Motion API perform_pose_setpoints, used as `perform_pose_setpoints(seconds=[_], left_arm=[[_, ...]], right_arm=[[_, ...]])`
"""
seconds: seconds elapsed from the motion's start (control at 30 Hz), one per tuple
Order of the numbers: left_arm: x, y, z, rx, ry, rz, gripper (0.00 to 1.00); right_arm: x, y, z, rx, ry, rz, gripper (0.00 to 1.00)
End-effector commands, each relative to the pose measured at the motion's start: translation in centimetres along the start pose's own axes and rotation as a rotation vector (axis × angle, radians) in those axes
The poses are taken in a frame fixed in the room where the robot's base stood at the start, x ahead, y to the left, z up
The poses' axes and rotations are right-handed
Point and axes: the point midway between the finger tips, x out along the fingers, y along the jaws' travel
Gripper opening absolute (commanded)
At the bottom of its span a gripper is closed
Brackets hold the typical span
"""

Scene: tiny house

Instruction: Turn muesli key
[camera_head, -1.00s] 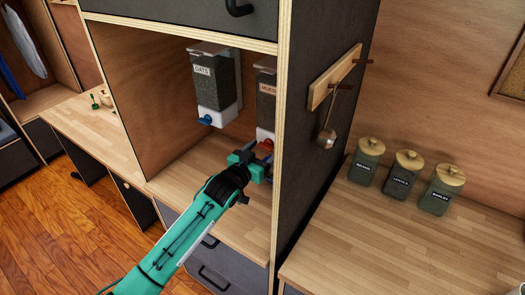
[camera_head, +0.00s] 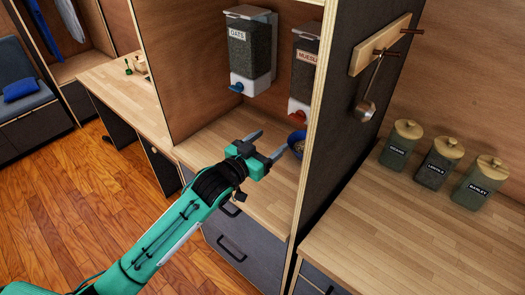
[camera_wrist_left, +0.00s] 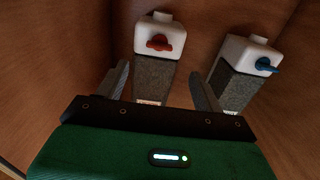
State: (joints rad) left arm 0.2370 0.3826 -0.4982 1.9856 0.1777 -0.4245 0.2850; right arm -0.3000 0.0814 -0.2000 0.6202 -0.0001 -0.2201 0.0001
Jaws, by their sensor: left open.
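The muesli dispenser (camera_head: 305,72) hangs on the back wall inside the cabinet, partly hidden by the cabinet's side panel. Its red key (camera_head: 297,113) is at the lower front. In the left wrist view the red key (camera_wrist_left: 159,42) sits on the white spout, beyond the fingers. My left gripper (camera_head: 266,144) is open and empty, in front of and below the dispensers, apart from the key. Its two fingers show in the left wrist view (camera_wrist_left: 160,85). My right gripper is not in view.
The oats dispenser (camera_head: 250,50) with a blue key (camera_head: 237,87) hangs to the left. A blue bowl (camera_head: 297,143) stands on the cabinet counter near my gripper. The side panel (camera_head: 345,120) bounds the right. Several jars (camera_head: 438,162) stand on the right counter.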

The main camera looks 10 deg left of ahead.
Motion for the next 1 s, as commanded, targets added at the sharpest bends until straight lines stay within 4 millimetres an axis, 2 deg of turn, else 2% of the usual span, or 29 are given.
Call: perform_pose_setpoints(seconds=[0.2,0.77,0.87,1.0], left_arm=[[-1.8,0.0,0.1,0.001,-0.001,0.0,0.69],[-2.1,0.1,0.3,-0.001,-0.009,-0.004,0.69],[-3.0,0.3,1.6,-0.011,-0.058,-0.023,0.69],[-6.4,0.8,5.8,-0.036,-0.219,-0.088,0.69]], right_arm=[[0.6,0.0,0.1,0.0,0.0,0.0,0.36],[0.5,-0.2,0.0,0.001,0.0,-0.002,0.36],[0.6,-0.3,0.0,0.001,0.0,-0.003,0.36],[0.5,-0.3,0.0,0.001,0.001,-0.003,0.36]])
